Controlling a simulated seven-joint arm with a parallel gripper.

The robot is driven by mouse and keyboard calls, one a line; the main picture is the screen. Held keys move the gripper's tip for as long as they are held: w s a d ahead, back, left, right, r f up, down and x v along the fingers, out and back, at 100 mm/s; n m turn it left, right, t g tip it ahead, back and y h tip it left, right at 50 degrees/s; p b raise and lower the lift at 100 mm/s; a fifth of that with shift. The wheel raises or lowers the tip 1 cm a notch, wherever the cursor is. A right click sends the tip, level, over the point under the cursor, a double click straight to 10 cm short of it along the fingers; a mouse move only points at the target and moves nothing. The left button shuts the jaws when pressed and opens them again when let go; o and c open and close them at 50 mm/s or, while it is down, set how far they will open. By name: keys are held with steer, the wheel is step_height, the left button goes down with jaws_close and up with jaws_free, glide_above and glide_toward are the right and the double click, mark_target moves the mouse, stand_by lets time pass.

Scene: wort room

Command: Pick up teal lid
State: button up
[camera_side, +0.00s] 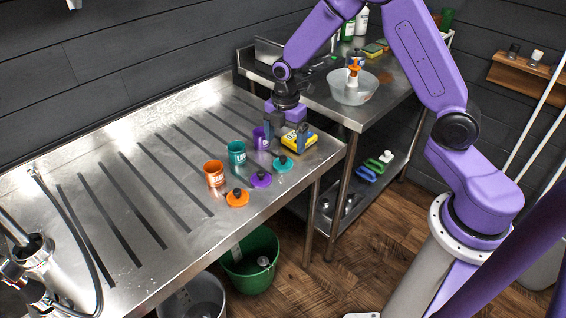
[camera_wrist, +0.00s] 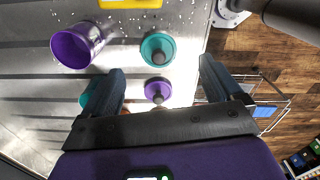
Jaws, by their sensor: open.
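The teal lid (camera_side: 282,164) is a flat disc with a dark knob and lies on the steel draining counter near its front edge. In the wrist view, the teal lid (camera_wrist: 154,43) is beyond the fingertips and between their lines. My gripper (camera_side: 285,142) is open and empty above the counter near the lid, fingers pointing down. In the wrist view, my gripper (camera_wrist: 162,70) has a purple lid (camera_wrist: 155,86) showing between its fingers. The purple lid (camera_side: 261,181) lies left of the teal one in the side view.
A yellow box (camera_side: 304,140) lies behind the teal lid. Purple (camera_wrist: 74,48), teal (camera_side: 237,154) and orange (camera_side: 214,174) cups stand nearby, and an orange lid (camera_side: 236,200) lies further left. The counter's left side is mostly clear.

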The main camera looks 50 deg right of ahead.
mark_target(283, 161)
steer(key=shift+w+a+f, duration=0.1)
steer(key=shift+f, duration=1.6)
steer(key=shift+w+a+f, duration=0.1)
steer(key=shift+f, duration=1.55)
steer(key=c, duration=1.1)
